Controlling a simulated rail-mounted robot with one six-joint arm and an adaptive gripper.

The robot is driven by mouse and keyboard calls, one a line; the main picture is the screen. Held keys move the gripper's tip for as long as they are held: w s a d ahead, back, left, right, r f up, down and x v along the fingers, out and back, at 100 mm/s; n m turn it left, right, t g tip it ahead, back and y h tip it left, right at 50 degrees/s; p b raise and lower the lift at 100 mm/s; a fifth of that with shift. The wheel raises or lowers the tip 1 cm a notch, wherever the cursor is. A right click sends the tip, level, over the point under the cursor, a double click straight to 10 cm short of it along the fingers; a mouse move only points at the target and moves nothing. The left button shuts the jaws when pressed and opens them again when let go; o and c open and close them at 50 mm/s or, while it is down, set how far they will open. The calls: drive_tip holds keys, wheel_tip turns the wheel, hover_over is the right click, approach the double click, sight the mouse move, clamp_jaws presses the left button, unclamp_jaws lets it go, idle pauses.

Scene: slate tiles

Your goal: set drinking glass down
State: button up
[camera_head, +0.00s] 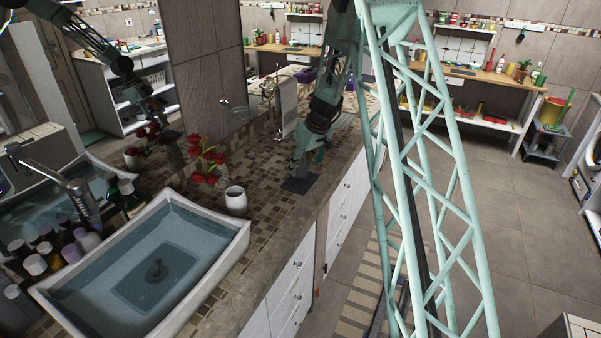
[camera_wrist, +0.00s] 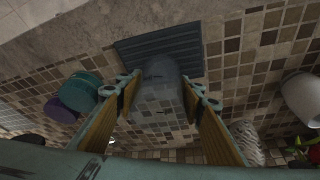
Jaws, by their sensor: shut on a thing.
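The drinking glass (camera_wrist: 162,98) is clear and greyish and sits between the two fingers of my gripper (camera_wrist: 165,88) in the wrist view. My gripper is shut on it. A dark ribbed mat (camera_wrist: 138,53) lies just beyond the glass on the tiled counter, and the rim end of the glass overlaps its edge in the picture. In the head view my gripper (camera_head: 304,165) is low over the counter, just above the dark mat (camera_head: 299,185). The glass is hard to make out there. I cannot tell whether it touches the mat.
A white vase (camera_head: 236,201) with red flowers stands left of the mat, near the sink (camera_head: 230,248). The wrist view shows the vase (camera_wrist: 303,97) at right, a patterned object (camera_wrist: 247,142) at lower right, and teal and purple containers (camera_wrist: 77,92) at left.

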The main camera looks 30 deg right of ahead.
drive_tip(key=shift+f, duration=1.25)
drive_tip(key=shift+f+b, duration=0.15)
drive_tip(key=shift+b, duration=0.15)
drive_tip(key=o, duration=1)
drive_tip(key=shift+r+p, duration=0.2)
drive_tip(key=shift+p, duration=0.1)
drive_tip(key=shift+s+r, duration=0.1)
drive_tip(key=shift+r, duration=0.2)
drive_tip(key=shift+v, duration=5.65)
drive_tip(key=shift+s, duration=0.1)
